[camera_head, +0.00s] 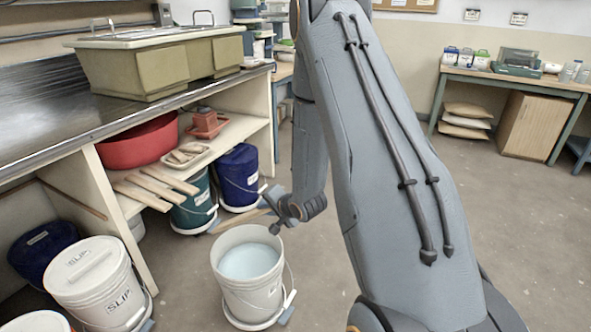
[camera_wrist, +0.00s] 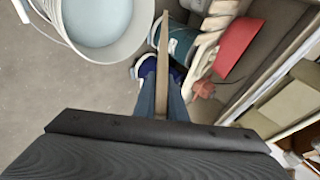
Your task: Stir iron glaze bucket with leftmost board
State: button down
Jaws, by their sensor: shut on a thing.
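My gripper (camera_head: 283,212) is shut on a wooden board (camera_head: 238,220), just beyond and to the right of an open white bucket (camera_head: 238,294). The board juts out to the left, past the bucket's far rim; it looks outside the liquid. In the wrist view the board (camera_wrist: 162,75) runs straight out from the gripper, beside the open bucket (camera_wrist: 145,25). The bucket holds pale blue liquid; I cannot read a glaze name on it. Several other boards (camera_head: 157,187) lie side by side on the low shelf.
A teal bucket (camera_head: 193,208) and a blue bucket (camera_head: 238,178) stand under the shelf. A white bucket marked SLIP (camera_head: 98,290) and a dark blue bucket (camera_head: 42,250) stand at left. A red basin (camera_head: 140,142) sits on the shelf. Floor to the right is clear.

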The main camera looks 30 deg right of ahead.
jog(key=s+d+r+n+g+h+p, duration=0.1)
jog(key=s+d+r+n+g+p, duration=0.25)
jog(key=p, duration=0.55)
jog(key=s+d+r+g+p, duration=0.1)
jog(key=s+d+r+p, duration=0.1)
jog(key=d+r+p, duration=0.4)
jog(key=w+a+f+b, duration=0.2)
jog(key=f+b, duration=0.3)
jog(key=f, duration=0.3)
jog(key=w+a+f+b, duration=0.3)
jog(key=f+b, duration=0.3)
jog(key=f, duration=0.2)
jog(key=w+a+f+b, duration=0.2)
jog(key=a+f+b, duration=0.2)
jog(key=f, duration=0.3)
jog(key=shift+w+a+f+b, duration=0.15)
jog(key=shift+w+f+b, duration=0.25)
jog(key=shift+b, duration=0.3)
dwell(0.4)
